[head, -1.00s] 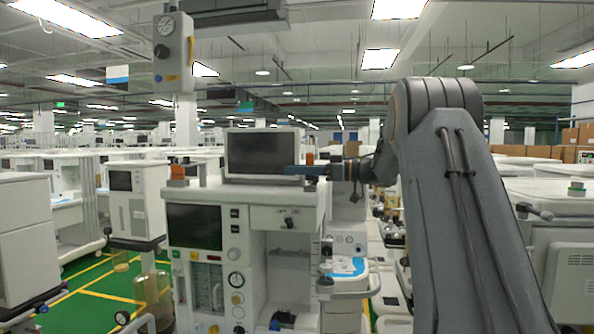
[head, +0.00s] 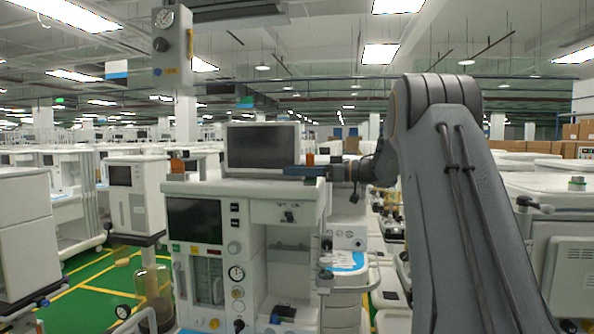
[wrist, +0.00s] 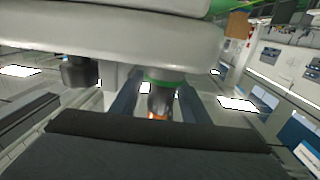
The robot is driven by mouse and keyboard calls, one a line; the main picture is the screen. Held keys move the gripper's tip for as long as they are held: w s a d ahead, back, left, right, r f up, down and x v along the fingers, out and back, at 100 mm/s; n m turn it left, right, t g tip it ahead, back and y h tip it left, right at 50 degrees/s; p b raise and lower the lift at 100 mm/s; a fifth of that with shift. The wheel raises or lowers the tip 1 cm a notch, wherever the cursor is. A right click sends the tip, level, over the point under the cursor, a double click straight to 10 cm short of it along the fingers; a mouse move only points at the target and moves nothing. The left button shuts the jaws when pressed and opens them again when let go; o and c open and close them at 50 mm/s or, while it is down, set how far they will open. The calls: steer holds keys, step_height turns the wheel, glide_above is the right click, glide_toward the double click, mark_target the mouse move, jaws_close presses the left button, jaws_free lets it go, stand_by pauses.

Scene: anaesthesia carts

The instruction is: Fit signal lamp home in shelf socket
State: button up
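A signal lamp with an orange top (head: 310,159) stands upright at the right end of the cart's top shelf (head: 240,189). My gripper (head: 300,171), with bluish fingers, reaches it from the right, just below the orange part. In the wrist view, which looks upside down, the fingers (wrist: 161,95) sit on either side of the lamp's dark body (wrist: 162,98) and appear closed on it. A green ring (wrist: 163,77) lies at the lamp's shelf end, close to the pale shelf (wrist: 200,45). The socket itself is hidden, so I cannot tell how deep the lamp sits.
A grey-screened monitor (head: 263,147) stands on the shelf left of my gripper. A second orange item (head: 177,166) stands at the shelf's left end. A dark round part (wrist: 80,70) shows beside the shelf in the wrist view. Other carts stand left and right.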

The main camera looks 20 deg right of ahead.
steer(key=b+v, duration=0.3)
steer(key=v, duration=0.3)
steer(key=shift+d, duration=0.15)
steer(key=shift+v, duration=0.75)
steer(key=shift+s+r, duration=0.1)
